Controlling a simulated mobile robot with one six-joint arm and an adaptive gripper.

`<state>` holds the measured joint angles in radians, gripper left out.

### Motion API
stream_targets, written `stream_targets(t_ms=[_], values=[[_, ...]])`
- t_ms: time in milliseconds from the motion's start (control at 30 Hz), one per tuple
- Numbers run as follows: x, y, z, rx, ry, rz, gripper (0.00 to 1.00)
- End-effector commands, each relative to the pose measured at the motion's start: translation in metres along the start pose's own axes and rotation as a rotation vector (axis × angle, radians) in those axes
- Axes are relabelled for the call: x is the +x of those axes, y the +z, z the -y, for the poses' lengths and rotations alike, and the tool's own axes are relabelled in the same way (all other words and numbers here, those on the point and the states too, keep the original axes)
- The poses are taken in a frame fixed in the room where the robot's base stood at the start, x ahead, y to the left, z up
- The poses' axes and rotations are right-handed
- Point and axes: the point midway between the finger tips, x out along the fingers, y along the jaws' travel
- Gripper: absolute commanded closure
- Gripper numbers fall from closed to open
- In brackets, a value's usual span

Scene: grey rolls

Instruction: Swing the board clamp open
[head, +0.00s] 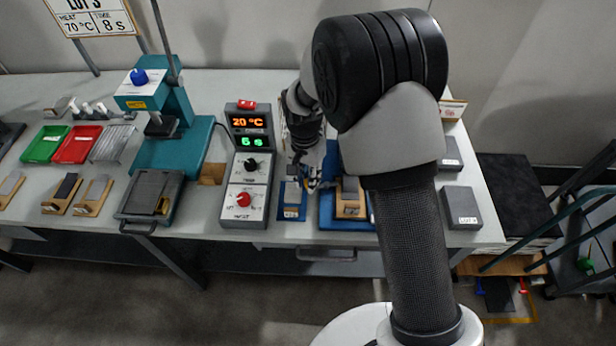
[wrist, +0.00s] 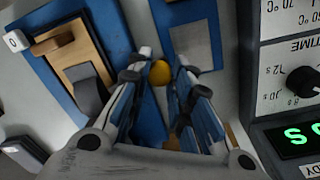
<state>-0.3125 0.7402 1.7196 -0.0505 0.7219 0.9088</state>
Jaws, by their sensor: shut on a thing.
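My gripper (wrist: 163,72) is shut on a yellow ball knob (wrist: 160,73), which shows between its fingertips in the wrist view. The knob appears to belong to the board clamp; my fingers hide the rest of its lever, so I cannot tell its angle. Beside it lies a blue plate with a grey panel (wrist: 196,50). On the other side a wooden board with a dark grey strip (wrist: 88,90) sits on a blue base (wrist: 112,28). In the head view my gripper (head: 309,183) is low over the bench, between a small blue block (head: 291,200) and the blue base (head: 328,212).
A teal press (head: 172,105) and green and red trays (head: 77,143) are farther left. Grey blocks (head: 460,207) lie at the bench's right end.

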Motion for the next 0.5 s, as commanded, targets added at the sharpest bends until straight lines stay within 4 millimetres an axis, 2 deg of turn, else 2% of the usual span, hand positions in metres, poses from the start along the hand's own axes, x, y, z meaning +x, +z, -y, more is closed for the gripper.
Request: stream_targets(t_ms=[133, 500], values=[[-0.0001, -0.0001, -0.0001, 0.000, 0.000, 0.000, 1.00], [-0.0008, 0.0018, -0.0020, -0.047, 0.000, -0.002, 1.00]])
